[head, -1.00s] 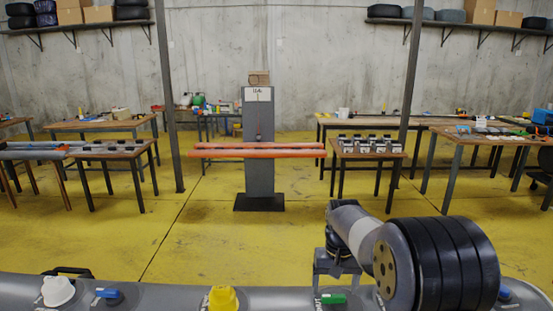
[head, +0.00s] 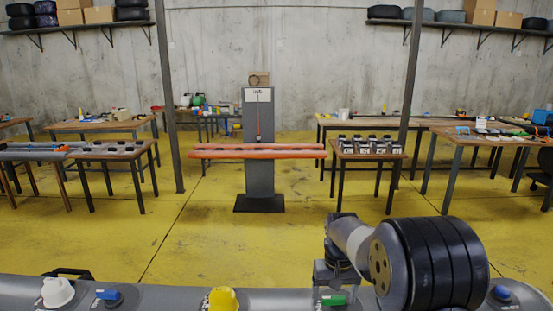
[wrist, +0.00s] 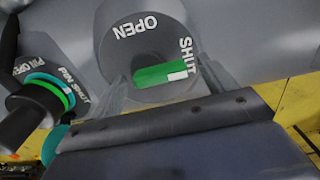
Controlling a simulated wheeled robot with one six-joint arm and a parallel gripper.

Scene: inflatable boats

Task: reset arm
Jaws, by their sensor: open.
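My gripper (wrist: 165,85) is open in the wrist view, its two grey fingers apart on either side of a round grey valve face marked OPEN and SHUT. A green handle with a white end (wrist: 160,70) lies across that face, the white end near SHUT. I cannot tell whether the fingers touch the valve. In the head view, my gripper (head: 335,272) points down just above the grey tube (head: 150,292), over the green handle (head: 333,300). My arm folds in from the right.
On the tube are a white cap (head: 57,291), a blue handle (head: 107,295) and a yellow cap (head: 222,300). A dark pin fitting (wrist: 45,100) stands left of the valve. Beyond are a grey post (head: 259,170), orange tubes (head: 258,147) and tables. Yellow floor lies clear between.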

